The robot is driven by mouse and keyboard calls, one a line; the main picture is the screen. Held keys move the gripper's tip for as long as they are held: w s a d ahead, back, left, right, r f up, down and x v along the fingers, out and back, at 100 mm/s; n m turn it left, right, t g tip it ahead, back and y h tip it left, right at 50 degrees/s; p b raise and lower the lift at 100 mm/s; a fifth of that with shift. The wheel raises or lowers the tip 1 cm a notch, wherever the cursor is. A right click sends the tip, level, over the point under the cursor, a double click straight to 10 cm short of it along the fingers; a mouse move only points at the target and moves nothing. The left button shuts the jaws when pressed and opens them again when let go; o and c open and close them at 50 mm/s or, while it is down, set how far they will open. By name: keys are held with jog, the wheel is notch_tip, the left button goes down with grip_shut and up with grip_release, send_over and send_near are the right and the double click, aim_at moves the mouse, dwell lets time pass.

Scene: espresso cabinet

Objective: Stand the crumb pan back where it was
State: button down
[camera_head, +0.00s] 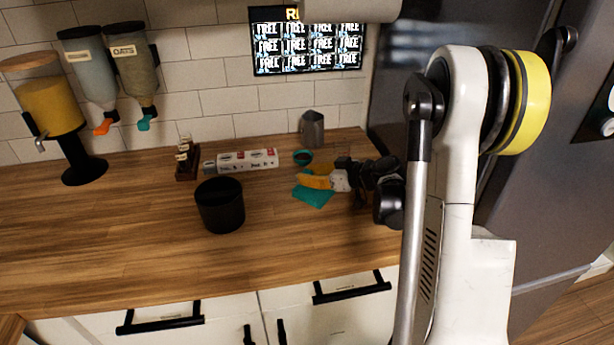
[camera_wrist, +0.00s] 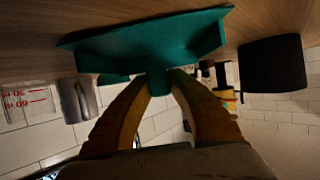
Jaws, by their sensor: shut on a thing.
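The teal crumb pan (camera_head: 315,197) is at the right part of the wooden counter, low over or on the wood; I cannot tell if it touches. It spans the top of the wrist view (camera_wrist: 150,42), flat and wide, with a short handle toward me. My gripper (camera_head: 308,182) reaches in from the right with yellow fingers. In the wrist view, my gripper (camera_wrist: 160,82) is shut on the handle of the crumb pan, a finger on each side. The fingertips partly hide the handle.
A black bin (camera_head: 220,205) stands left of the pan. Dispensers (camera_head: 52,108) are at back left. The front left counter is clear.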

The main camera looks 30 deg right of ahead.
jog(key=shift+f, duration=0.2)
jog(key=c, duration=1.3)
grip_release()
jog(key=shift+c, duration=0.2)
jog(key=shift+r, duration=0.15)
